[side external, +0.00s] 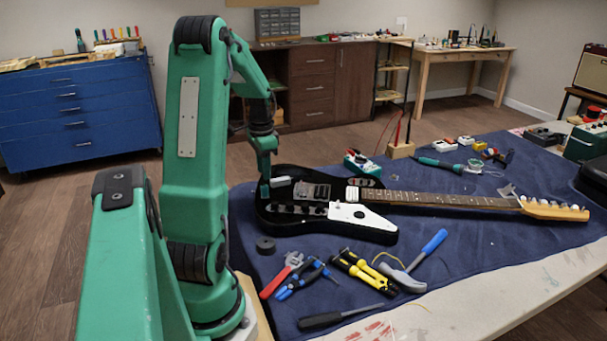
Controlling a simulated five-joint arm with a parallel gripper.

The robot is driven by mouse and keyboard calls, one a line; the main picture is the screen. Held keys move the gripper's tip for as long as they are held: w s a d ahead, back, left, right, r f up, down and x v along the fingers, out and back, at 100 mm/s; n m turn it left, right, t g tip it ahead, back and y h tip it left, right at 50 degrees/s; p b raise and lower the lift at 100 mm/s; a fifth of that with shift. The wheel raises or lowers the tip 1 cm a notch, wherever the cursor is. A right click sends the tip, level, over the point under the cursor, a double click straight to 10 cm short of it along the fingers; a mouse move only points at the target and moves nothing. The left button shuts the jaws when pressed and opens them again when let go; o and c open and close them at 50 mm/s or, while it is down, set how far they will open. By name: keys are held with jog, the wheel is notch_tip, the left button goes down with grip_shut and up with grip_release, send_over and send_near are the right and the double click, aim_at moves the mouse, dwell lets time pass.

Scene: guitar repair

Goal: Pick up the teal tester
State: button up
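The teal tester (362,164) lies on the blue cloth behind the black guitar (325,206), close to its body. It has a pale face, and its lower edge is partly hidden by the guitar. My gripper (265,188) points down over the left end of the guitar body, to the left of the tester and apart from it. A small pale grey block (280,182) shows just right of the gripper. The fingers are too small and dark to tell whether they are open or shut.
The guitar neck (440,199) stretches right across the cloth. Pliers (283,274), a hammer (413,264) and a screwdriver (338,317) lie in front.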

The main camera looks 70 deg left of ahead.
aim_at(265, 185)
jog(key=shift+f, duration=1.1)
jog(key=shift+f, duration=2.6)
grip_shut()
